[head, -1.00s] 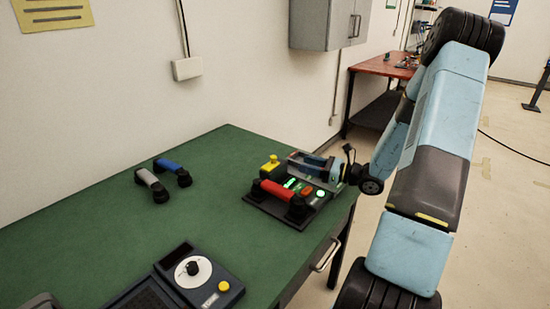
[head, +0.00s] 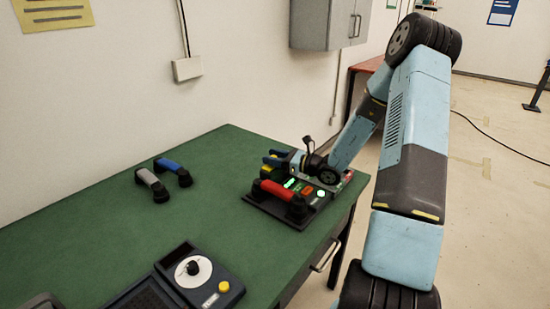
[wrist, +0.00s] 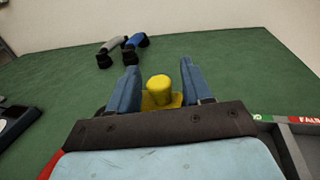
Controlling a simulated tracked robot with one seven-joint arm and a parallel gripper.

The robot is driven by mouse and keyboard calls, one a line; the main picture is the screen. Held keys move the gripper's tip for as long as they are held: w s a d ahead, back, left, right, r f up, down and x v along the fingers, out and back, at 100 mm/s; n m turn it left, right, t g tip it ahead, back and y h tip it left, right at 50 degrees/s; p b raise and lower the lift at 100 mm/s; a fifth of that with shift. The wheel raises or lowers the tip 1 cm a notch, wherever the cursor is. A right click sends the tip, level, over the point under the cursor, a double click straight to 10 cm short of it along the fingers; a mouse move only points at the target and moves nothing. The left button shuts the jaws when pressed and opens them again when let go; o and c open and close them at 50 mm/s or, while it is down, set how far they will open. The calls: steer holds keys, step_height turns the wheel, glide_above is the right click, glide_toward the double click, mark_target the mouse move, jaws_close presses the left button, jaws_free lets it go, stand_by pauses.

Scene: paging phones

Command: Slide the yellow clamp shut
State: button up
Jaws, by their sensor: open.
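The yellow clamp is a yellow knob on a yellow base (wrist: 159,89) in the wrist view, at the back left corner of the dark device. My gripper (wrist: 158,66) is open, with one blue finger on each side of the knob. Small gaps show between the knob and both fingers in that view. In the head view my gripper (head: 276,157) is low over the back of the device and hides most of the clamp; only a bit of yellow (head: 265,171) shows.
The dark device (head: 262,207) carries a red handset (head: 280,190) and lit buttons, close in front of my gripper. A dial unit (head: 200,278) sits at the front. Green table (head: 80,235) is clear between.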

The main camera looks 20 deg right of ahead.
jaws_close()
stand_by(0.5)
steer(key=shift+w, duration=0.1)
